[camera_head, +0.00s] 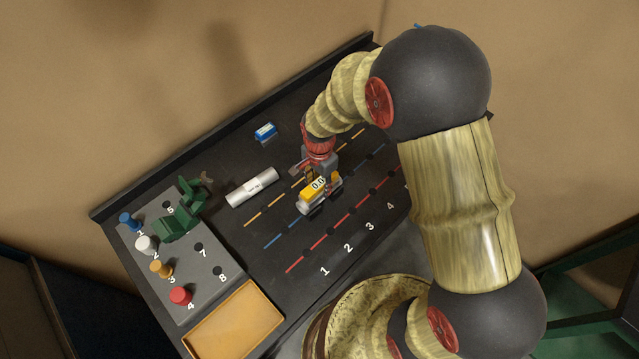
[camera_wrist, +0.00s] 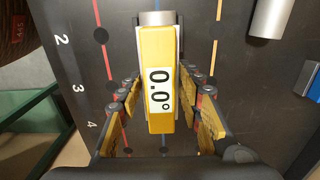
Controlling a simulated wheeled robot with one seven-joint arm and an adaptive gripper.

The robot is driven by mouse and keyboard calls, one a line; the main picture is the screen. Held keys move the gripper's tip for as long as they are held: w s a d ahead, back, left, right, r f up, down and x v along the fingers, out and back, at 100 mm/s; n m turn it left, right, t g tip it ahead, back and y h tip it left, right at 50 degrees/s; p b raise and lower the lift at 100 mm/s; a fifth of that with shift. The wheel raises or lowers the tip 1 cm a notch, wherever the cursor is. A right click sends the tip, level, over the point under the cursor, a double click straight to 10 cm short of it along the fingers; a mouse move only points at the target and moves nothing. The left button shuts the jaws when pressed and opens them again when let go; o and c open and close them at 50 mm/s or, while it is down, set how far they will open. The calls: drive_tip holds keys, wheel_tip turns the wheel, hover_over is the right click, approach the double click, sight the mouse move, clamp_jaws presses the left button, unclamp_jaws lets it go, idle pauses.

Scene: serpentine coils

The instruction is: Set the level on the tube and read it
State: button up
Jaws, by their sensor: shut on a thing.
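The level (camera_head: 319,187) is a yellow block with a white display that reads 0.0 in the head view. In the wrist view the level (camera_wrist: 158,55) shows 0.0°. My gripper (camera_wrist: 160,82) is shut on the level, with a finger on each side. A grey tube (camera_head: 311,207) lies under the level, and its end (camera_wrist: 157,18) shows past the block in the wrist view. The level appears to sit along the tube, but the contact beneath is hidden.
A grey panel (camera_head: 205,270) at left holds coloured knobs and numbered holes, with a green clamp-like thing (camera_head: 181,220) on it. An orange tray (camera_head: 236,322) lies at the front. A small blue-and-white block (camera_head: 265,132) stands at the back. Dashed coloured lines with numbers cross the dark board.

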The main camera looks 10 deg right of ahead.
sight(319, 182)
drive_tip(key=o, duration=1.3)
drive_tip(key=shift+o, duration=0.2)
wheel_tip(319, 182, up, 12)
